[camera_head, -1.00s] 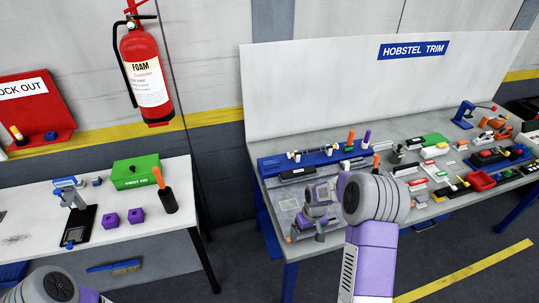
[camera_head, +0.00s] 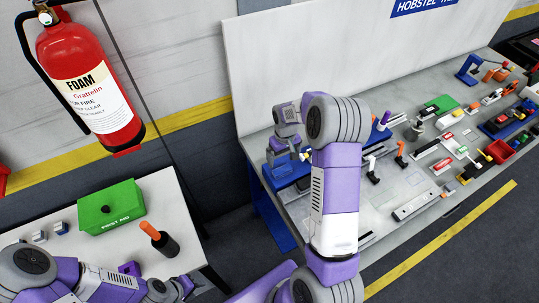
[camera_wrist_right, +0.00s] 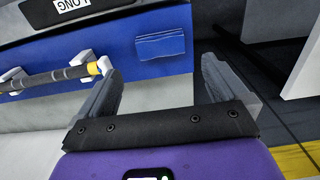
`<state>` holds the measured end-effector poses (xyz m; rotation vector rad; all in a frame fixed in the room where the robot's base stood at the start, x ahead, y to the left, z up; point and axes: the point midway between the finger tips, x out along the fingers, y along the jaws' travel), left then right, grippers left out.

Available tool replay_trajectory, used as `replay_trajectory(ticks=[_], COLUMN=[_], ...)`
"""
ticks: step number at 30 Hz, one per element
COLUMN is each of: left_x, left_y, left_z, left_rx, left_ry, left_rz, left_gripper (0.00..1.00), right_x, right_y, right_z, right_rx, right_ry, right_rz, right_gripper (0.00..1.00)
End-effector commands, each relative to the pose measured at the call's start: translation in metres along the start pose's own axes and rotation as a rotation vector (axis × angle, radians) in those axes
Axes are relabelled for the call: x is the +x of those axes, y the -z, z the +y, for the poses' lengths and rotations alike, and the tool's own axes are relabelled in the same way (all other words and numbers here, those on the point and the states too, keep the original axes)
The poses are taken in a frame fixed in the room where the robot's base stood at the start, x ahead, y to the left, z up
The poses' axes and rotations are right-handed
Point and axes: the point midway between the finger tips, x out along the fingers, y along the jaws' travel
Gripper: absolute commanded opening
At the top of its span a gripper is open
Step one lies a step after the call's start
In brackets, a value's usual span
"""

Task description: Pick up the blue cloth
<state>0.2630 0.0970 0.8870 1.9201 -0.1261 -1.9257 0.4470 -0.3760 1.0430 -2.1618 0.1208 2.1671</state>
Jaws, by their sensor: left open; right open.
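A small folded blue rectangle (camera_wrist_right: 160,46), which looks like the blue cloth, lies on the blue tray (camera_wrist_right: 60,102) in the right wrist view. It is ahead of my right gripper (camera_wrist_right: 157,75), which is open and empty, its fingers apart and not visibly touching the cloth. In the head view my right gripper (camera_head: 284,160) hangs over the left end of the workbench, and my arm hides much of the tray; I cannot make out the cloth there. My left gripper (camera_head: 184,287) is low at the front edge of the white table, partly cut off.
The workbench (camera_head: 375,215) carries many tools and parts to the right. On the white table (camera_head: 185,215) stand a green first aid box (camera_head: 110,208) and a dark holder with an orange handle (camera_head: 160,240). A gap of floor separates the tables. A fire extinguisher (camera_head: 90,85) hangs on the wall.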

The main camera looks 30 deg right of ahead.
Motion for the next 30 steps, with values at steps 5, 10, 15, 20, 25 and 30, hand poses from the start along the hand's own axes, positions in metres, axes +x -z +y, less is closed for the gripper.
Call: replay_trajectory(ticks=[5,10,15,20,25,30], left_x=[-0.002,-0.005,-0.010,-0.011,-0.011,-0.010], left_y=[-0.001,-0.001,-0.001,0.000,0.000,-0.001], left_z=[0.000,0.002,0.004,0.004,0.004,0.004], left_rx=[-0.001,-0.001,-0.001,0.000,0.000,0.000], left_ry=[0.000,0.000,0.000,0.000,0.000,0.000], left_rz=[-0.001,-0.001,0.000,0.000,0.000,0.000], left_gripper=[0.47,0.47,0.47,0.47,0.47,0.47], right_x=[0.016,0.035,0.061,0.075,0.076,0.076], right_y=[-0.001,-0.001,0.000,0.001,0.001,0.001], right_z=[0.000,-0.001,-0.001,-0.001,-0.001,-0.001], right_rx=[0.000,0.000,-0.001,0.000,0.000,0.000], right_ry=[0.001,0.001,0.001,0.000,0.000,0.000], right_rz=[-0.005,-0.005,-0.005,-0.002,0.000,0.000], right_gripper=[1.00,1.00,1.00,1.00,1.00,0.83])
